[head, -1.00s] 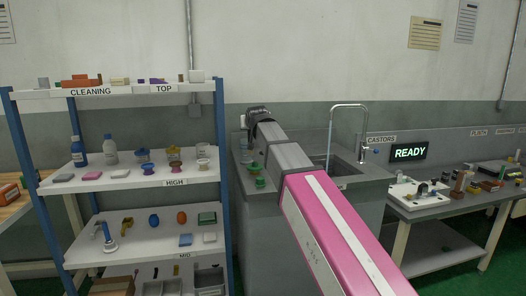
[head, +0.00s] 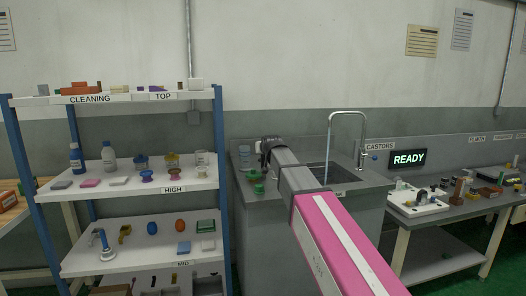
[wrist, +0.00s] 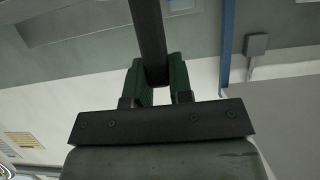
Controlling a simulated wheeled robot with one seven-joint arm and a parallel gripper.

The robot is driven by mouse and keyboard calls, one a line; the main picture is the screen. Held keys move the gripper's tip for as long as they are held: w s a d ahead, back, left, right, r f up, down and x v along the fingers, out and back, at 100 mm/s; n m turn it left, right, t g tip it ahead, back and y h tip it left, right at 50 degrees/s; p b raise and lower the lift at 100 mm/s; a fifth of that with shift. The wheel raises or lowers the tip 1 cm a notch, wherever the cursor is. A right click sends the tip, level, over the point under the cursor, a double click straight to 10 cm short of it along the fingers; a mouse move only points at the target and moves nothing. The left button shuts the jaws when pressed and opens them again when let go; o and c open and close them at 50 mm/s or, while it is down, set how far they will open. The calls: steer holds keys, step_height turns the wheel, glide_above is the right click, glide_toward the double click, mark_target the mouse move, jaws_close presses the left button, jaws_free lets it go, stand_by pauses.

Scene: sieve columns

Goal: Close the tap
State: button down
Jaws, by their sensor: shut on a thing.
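The silver gooseneck tap (head: 361,140) stands at the right rear of the sink (head: 330,172). A thin pale stream runs down from its spout into the basin. My gripper (head: 266,148) is over the left part of the sink counter, left of the basin and well apart from the tap. In the wrist view my gripper (wrist: 156,85) has its green fingers shut on a dark straight bar (wrist: 148,35), which runs out of the top of the picture. What the bar belongs to cannot be told. My arm hides part of the counter and basin front.
Green items (head: 257,181) and clear containers (head: 244,155) stand on the counter's left side. A loaded shelf rack (head: 219,150) is to the left. A workbench (head: 440,212) with parts and a READY screen (head: 409,159) is to the right.

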steer(key=shift+f, duration=0.15)
steer(key=c, duration=1)
jaws_free()
